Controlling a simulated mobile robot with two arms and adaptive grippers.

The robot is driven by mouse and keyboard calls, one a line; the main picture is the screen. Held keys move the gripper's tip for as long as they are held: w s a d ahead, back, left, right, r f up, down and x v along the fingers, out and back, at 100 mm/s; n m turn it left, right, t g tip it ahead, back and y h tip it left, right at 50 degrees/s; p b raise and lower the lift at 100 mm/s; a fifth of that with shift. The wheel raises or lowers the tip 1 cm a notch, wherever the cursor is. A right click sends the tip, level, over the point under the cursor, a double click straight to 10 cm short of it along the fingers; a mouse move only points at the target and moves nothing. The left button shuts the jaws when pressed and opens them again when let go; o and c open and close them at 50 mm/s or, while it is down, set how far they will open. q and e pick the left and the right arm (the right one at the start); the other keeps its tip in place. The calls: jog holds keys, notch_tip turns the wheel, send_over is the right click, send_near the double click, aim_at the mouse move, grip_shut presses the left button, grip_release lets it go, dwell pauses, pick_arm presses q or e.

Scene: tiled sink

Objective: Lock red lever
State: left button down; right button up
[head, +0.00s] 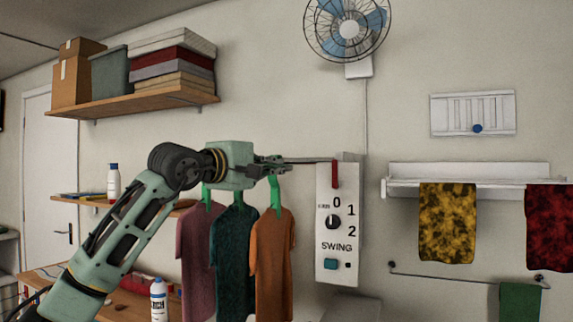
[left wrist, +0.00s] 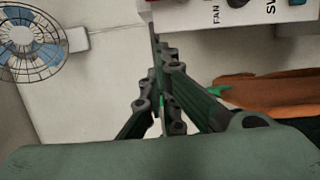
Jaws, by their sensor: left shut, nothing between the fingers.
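The red lever (head: 334,174) hangs down at the top of the white control box (head: 327,255), which has a dial marked 0, 1, 2 and the word SWING. My left gripper (head: 286,166) is shut and empty, to the left of the box at about the lever's height. A gap shows between its fingertips and the lever. In the left wrist view the shut fingers (left wrist: 160,75) point up toward the box's lower-lettered face (left wrist: 235,12), and the lever cannot be made out there. My right gripper is not in view.
Shirts (head: 272,255) hang just below my left gripper. A thin grey bar (head: 308,160) runs between the gripper and the box. A fan (head: 348,28) is above the box, and a white shelf (head: 470,171) with cloths is at right.

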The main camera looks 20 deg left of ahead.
aim_at(336, 175)
pick_arm(q)
jog(key=w+d+p, duration=0.1)
jog(key=w+d, duration=0.1)
jog(key=w+d+p, duration=0.2)
jog(key=w, duration=0.1)
jog(key=w+d+p, duration=0.1)
jog(key=w+d, duration=0.1)
jog(key=w, duration=0.1)
jog(key=shift+d, duration=0.3)
jog(key=shift+w+a, duration=0.1)
jog(key=shift+r+p, duration=0.15)
jog(key=shift+p, duration=0.3)
jog(key=shift+m, duration=0.3)
jog(key=shift+d+r+p, duration=0.1)
jog(key=shift+d+p, duration=0.1)
jog(key=shift+p, duration=0.1)
